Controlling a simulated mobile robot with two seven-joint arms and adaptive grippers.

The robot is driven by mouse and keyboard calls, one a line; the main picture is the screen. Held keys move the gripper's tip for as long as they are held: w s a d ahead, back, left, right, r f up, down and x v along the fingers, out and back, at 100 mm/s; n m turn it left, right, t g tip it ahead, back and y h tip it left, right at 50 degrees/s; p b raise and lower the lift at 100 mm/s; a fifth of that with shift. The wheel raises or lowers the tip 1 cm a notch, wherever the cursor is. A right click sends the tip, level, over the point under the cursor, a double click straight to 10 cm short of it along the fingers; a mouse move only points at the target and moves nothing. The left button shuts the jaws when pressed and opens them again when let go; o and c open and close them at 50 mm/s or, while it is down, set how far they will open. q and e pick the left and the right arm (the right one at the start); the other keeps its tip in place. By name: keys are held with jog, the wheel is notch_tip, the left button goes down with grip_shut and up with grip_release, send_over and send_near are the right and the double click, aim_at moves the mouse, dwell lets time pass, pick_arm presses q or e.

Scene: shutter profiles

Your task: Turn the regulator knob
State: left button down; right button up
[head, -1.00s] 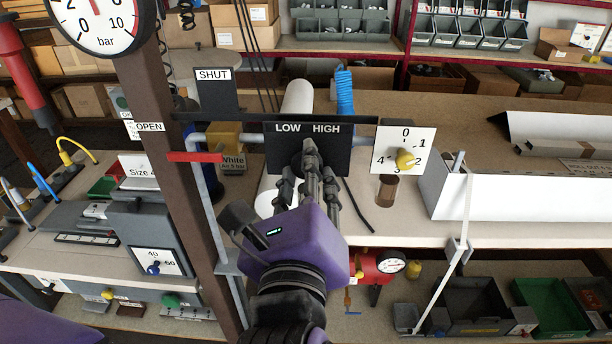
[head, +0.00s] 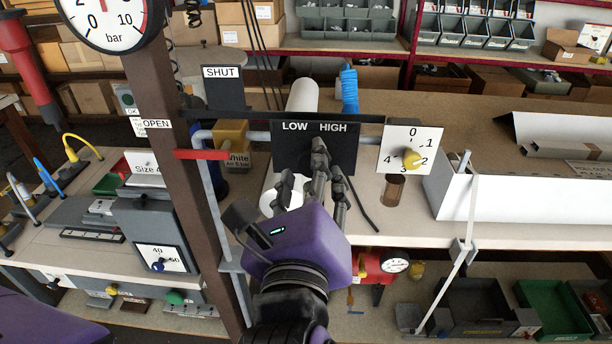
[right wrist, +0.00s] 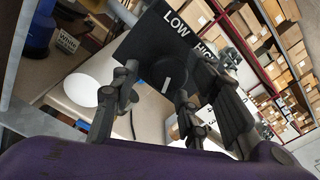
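A black panel marked LOW and HIGH (head: 288,160) hangs from a dark bar. In the right wrist view a dark round knob with a white pointer line (right wrist: 168,76) sits on this panel (right wrist: 148,38). The head view mostly hides this knob behind my fingers. My right gripper (head: 312,180) is in front of the panel. Its fingers are spread, and the right wrist view shows the gripper (right wrist: 160,110) open with the knob beyond and between them. I cannot tell whether any finger touches it. My left gripper's fingers are not in view; a purple part shows bottom left.
A yellow knob on a 0-4 dial (head: 410,158) is right of the panel. A red lever (head: 200,154) and brown post (head: 170,150) stand left, below a bar gauge (head: 105,18). A white channel (head: 520,207) lies on the bench at right.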

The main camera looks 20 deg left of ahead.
notch_tip(320, 180, up, 10)
dwell(0.5)
